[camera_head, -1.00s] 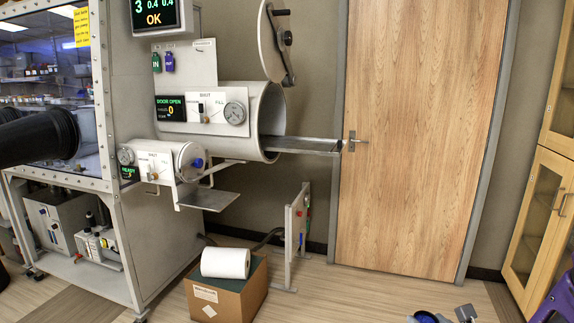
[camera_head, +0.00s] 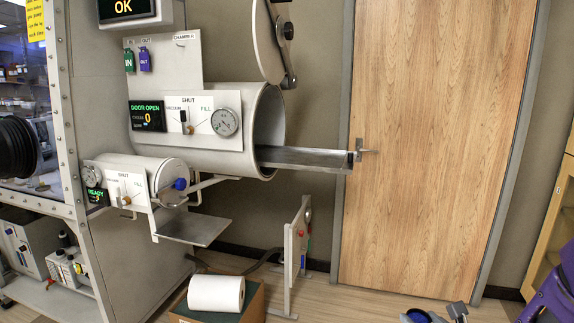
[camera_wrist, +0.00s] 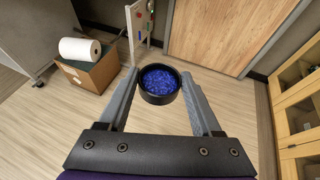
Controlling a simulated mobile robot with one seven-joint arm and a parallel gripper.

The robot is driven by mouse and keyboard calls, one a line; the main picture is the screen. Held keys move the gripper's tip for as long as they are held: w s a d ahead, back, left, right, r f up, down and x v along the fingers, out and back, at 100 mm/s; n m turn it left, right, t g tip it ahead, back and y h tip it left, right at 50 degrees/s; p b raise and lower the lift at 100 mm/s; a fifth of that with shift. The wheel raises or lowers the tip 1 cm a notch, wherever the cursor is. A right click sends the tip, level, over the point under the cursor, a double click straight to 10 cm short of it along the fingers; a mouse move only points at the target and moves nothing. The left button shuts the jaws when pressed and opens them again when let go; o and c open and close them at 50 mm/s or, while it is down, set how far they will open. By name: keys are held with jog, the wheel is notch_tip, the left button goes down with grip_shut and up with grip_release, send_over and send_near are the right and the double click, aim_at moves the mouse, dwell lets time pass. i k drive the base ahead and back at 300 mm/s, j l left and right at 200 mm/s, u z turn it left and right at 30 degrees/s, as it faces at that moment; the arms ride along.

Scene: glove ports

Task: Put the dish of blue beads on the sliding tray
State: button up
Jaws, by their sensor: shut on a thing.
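A round black dish of blue beads (camera_wrist: 159,82) is held between the fingers of my gripper (camera_wrist: 159,88) in the wrist view, upright above the floor. The dish also shows at the bottom edge of the head view (camera_head: 418,316), partly cut off, with my gripper (camera_head: 438,315). The sliding tray (camera_head: 305,159) is a flat metal tray that sticks out to the right from the open large round chamber. It looks empty from here. My gripper is below the tray and to its right in the head view, well apart from it.
The large chamber (camera_head: 268,125) has its round door (camera_head: 266,40) swung up. A smaller chamber (camera_head: 168,180) and a grey shelf (camera_head: 193,229) are below. A cardboard box (camera_head: 250,309) with a white roll (camera_head: 216,293) stands on the floor. A wooden door (camera_head: 430,140) is behind.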

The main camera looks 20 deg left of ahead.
aim_at(311, 159)
jog(key=i+j, duration=0.3)
jog(key=i, duration=0.15)
jog(key=i+j, duration=0.3)
jog(key=i, duration=0.15)
jog(key=i+j, duration=0.3)
jog(key=i, duration=0.15)
